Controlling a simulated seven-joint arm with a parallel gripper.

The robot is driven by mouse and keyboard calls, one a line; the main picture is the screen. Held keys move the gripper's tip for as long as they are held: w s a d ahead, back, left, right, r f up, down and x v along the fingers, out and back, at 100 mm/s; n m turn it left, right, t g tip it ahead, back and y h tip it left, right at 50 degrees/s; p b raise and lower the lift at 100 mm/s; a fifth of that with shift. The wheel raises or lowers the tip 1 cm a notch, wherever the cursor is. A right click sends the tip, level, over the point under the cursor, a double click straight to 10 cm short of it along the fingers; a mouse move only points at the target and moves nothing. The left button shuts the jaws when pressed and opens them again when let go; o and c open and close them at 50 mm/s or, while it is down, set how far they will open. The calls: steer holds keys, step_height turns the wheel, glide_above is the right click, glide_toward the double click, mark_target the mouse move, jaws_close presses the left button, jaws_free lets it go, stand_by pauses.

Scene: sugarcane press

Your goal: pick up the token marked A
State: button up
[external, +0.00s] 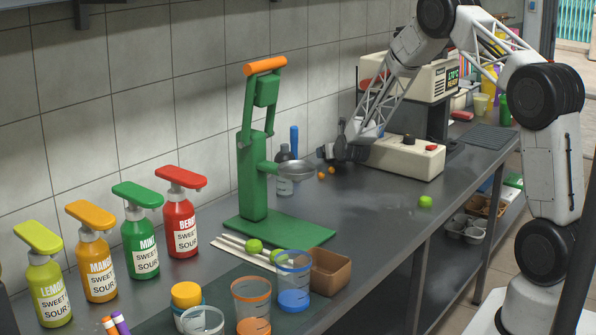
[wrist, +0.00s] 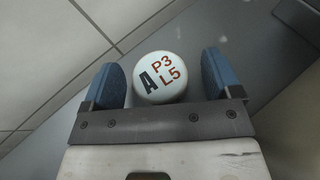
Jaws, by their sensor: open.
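A round white token (wrist: 160,77) with a black A and red P3 and L5 shows in the wrist view. It lies between the two blue fingers of my gripper (wrist: 161,70), with a gap on each side. My gripper is open and holds nothing. In the external view my gripper (external: 332,153) is low over the back of the counter, right of the green press. I cannot make out the token in that view.
The green press (external: 252,190) with its metal bowl (external: 296,171) and a bottle (external: 284,182) stand left of my gripper. A cream machine (external: 403,157) is to the right. Small orange balls (external: 326,173) lie close by. The tiled wall (external: 200,100) is behind.

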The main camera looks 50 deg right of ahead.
steer(key=shift+c, duration=0.5)
steer(key=c, duration=0.9)
steer(key=shift+r, duration=0.1)
steer(key=shift+r, duration=0.65)
steer(key=shift+s+a+r, duration=0.1)
steer(key=shift+s+r, duration=0.1)
steer(key=shift+r, duration=0.35)
steer(key=shift+s+a+r, duration=0.1)
steer(key=shift+s+r, duration=0.05)
steer(key=shift+r, duration=0.4)
steer(key=s+a, duration=0.2)
steer(key=s, duration=0.2)
steer(key=s+a+r, duration=0.1)
steer(key=s+a, duration=0.1)
steer(key=s, duration=0.3)
steer(key=s+a, duration=0.2)
steer(key=s, duration=0.3)
steer(key=shift+r, duration=0.2)
